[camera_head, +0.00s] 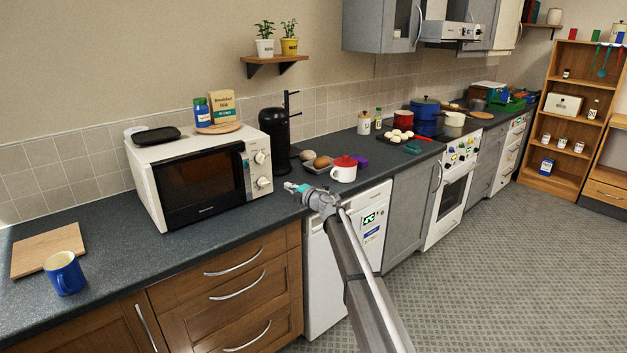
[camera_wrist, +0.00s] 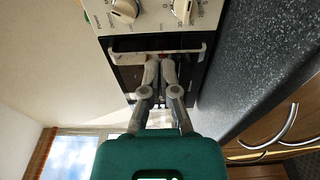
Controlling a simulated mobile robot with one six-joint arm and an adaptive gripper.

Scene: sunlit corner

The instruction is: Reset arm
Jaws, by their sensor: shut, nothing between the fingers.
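My arm reaches up from the lower middle of the head view. My gripper (camera_head: 290,187) is at its far end, above the counter edge and right of the microwave. In the wrist view my gripper (camera_wrist: 160,66) has its two fingers close together, shut and empty. The fingertips appear in front of the microwave (camera_wrist: 125,75), by a pale handle-like bar under its control knobs. I cannot tell from this view whether they touch it. In the head view the white microwave (camera_head: 155,170) stands on the counter with its dark door shut.
The dark counter (camera_head: 130,225) runs along the wall. A blue mug (camera_head: 65,273) and wooden board (camera_head: 42,250) are at left. The floor (camera_head: 500,250) at right is clear.

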